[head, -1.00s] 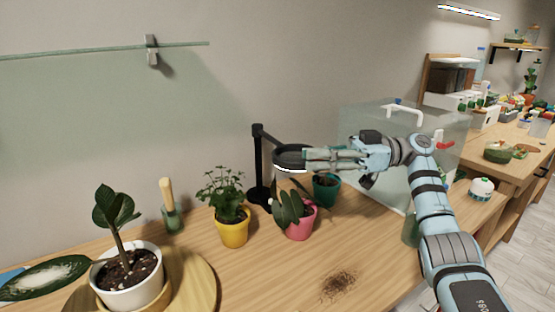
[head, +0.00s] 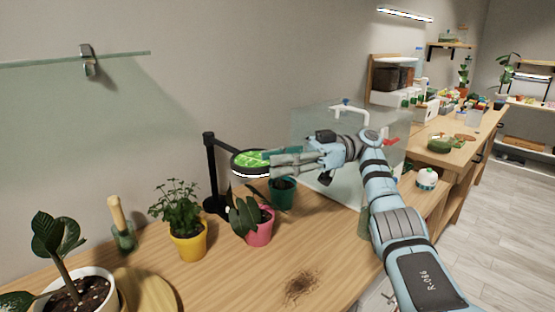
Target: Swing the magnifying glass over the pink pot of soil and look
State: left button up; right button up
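The magnifying glass (head: 240,172) is a dark round ring lens on a black jointed arm and post (head: 212,165). Its lens shows bright green. The pink pot (head: 260,235) stands on the table below it and holds a plant with broad dark leaves, which largely hide its soil. The ring is above and slightly behind these leaves in the picture. My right gripper (head: 272,161) reaches in from the right, its fingertips at the ring's right edge and overlapping it. Whether they grip the rim is unclear. My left gripper is out of view.
A yellow pot with a leafy plant (head: 190,247) is left of the pink pot, and a teal pot (head: 283,195) behind it. A clear case (head: 320,125) stands behind my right arm. Spilled soil (head: 301,286) lies in front. A white pot (head: 75,300) is at left.

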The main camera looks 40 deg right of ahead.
jog(key=shift+r, duration=0.1)
notch_tip(320, 180, up, 10)
jog(key=shift+f, duration=0.1)
dwell(1.4)
